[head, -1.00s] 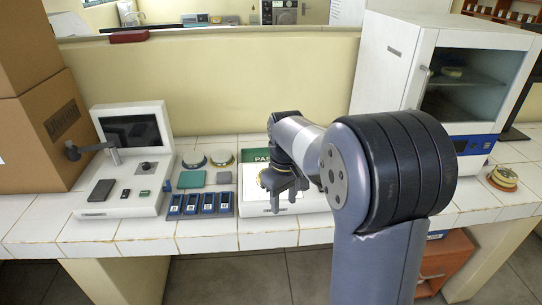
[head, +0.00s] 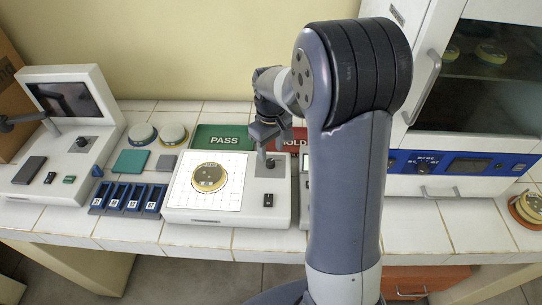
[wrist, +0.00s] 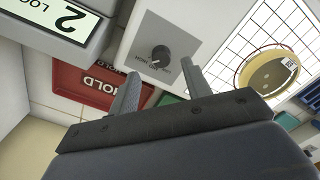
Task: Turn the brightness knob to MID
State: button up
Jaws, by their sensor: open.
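The brightness knob (wrist: 160,56) is a small black dial on a grey plate of the white light box (head: 200,219). A round yellow-rimmed dish (head: 209,177) lies on the lit grid.
A red HOLD mat (wrist: 88,85) and a green PASS mat (head: 222,138) lie behind the box. A numbered display unit (wrist: 65,22) stands close to the gripper. A blue slide rack (head: 130,199) is left, and the white incubator (head: 440,186) is right.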

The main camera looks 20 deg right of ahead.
aim_at(271, 161)
jog(key=shift+f, duration=2.1)
jog(key=shift+c, duration=0.3)
jog(key=c, duration=0.9)
